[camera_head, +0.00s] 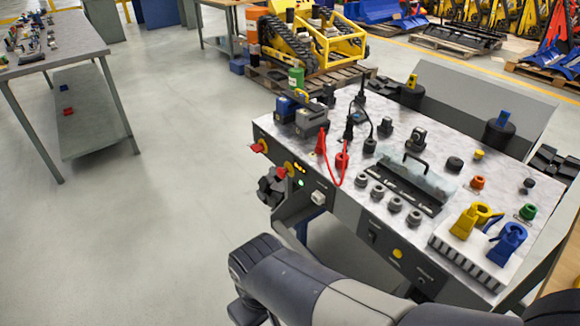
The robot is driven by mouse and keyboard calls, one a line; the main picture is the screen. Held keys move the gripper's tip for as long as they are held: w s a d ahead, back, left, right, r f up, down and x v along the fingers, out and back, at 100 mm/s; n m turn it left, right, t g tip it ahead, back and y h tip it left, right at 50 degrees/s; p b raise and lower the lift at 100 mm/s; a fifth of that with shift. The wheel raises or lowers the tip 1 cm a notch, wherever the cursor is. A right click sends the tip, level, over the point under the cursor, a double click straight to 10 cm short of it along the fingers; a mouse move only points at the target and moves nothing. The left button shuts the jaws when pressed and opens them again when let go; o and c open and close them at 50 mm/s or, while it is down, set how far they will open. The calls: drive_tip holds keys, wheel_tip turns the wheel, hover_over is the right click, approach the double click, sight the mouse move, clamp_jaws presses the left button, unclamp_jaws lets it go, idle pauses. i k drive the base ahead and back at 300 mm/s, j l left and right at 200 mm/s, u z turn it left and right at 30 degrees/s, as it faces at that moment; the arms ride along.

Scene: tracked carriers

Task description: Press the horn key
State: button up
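The grey-white control bench (345,100) stands right of centre, with a dark front panel. On the panel I see a lit green button (301,183), a white square button (318,197), a black rocker switch (374,236), a round yellow button (397,253) and a dark control (424,281). Labels are too small to read, so I cannot tell which one is the horn key. My arm enters from the bottom right and bends in front of the bench at lower centre.
Red and black leads, grey knobs and yellow and blue clamps (511,242) crowd the top. A grey table (55,45) stands left. The floor between is clear.

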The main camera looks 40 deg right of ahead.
sight(398, 254)
drive_tip(key=z, duration=2.2)
